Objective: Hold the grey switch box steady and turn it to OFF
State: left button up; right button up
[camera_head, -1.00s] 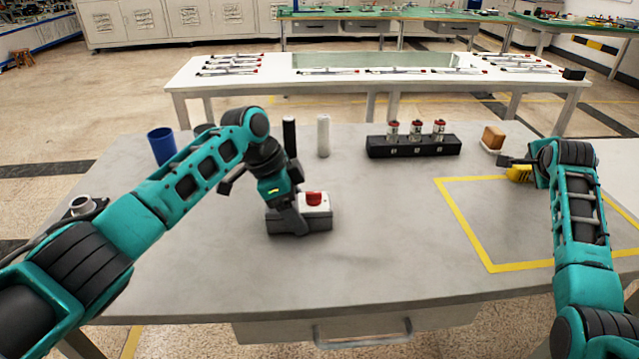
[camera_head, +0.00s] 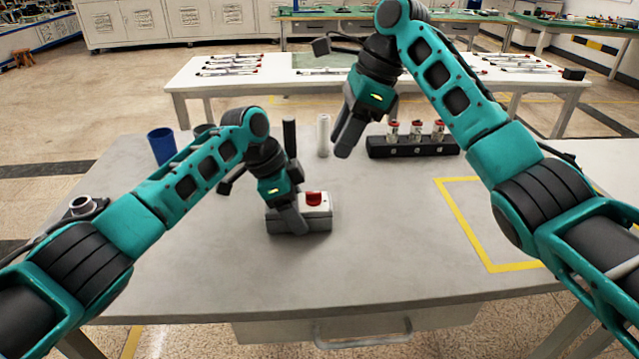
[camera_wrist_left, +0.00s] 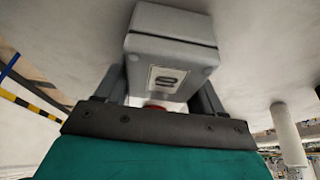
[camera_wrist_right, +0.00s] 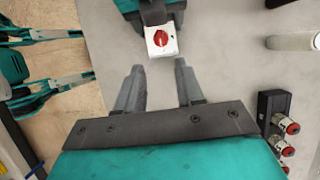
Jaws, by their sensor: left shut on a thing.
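The grey switch box (camera_head: 320,223) sits on the table left of centre, with a white top plate and a red knob (camera_head: 314,198). My left gripper (camera_head: 293,222) is shut on the box; in the left wrist view the box (camera_wrist_left: 172,50) lies between its fingers. My right gripper (camera_head: 347,142) is raised above the table, behind and right of the box, and is empty. In the right wrist view its fingers (camera_wrist_right: 158,88) are apart, and the red knob (camera_wrist_right: 160,38) is ahead of them, not touched. The knob's setting is too small to read.
A black cylinder (camera_head: 289,138) and a white cylinder (camera_head: 323,135) stand behind the box. A black rack (camera_head: 412,150) with three red-topped cans is at the back. A blue cup (camera_head: 162,146) is at back left. The yellow-outlined area (camera_head: 490,268) looks empty.

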aim_at(316, 192)
jog(key=x, duration=1)
jog(key=shift+a+f, duration=0.2)
jog(key=shift+f, duration=0.15)
jog(key=shift+c, duration=0.3)
grip_shut()
